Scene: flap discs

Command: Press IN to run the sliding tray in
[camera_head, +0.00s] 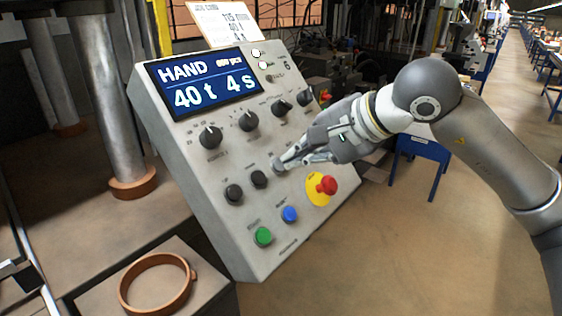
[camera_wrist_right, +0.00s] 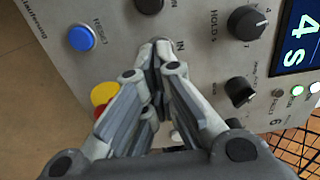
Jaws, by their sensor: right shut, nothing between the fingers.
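The grey control panel (camera_head: 215,225) stands tilted in the head view, its screen (camera_head: 205,82) reading HAND, 40 t, 4 s. My right gripper (camera_head: 281,165) is shut and empty, its fingertips at the right end of the row of black push buttons. In the right wrist view the fingertips (camera_wrist_right: 154,47) lie beside the IN label (camera_wrist_right: 180,46) and hide the button there. I cannot tell whether they touch it. Two other black buttons, the nearer one (camera_head: 259,179) and the farther one (camera_head: 234,194), show to the left. My left gripper is not in view.
A red emergency stop (camera_head: 327,185) on a yellow base sits close below my right gripper. A green button (camera_head: 263,236) and a blue reset button (camera_head: 290,214) are lower down. Black knobs (camera_head: 248,121) line the panel above. A brown ring (camera_head: 155,287) lies at lower left.

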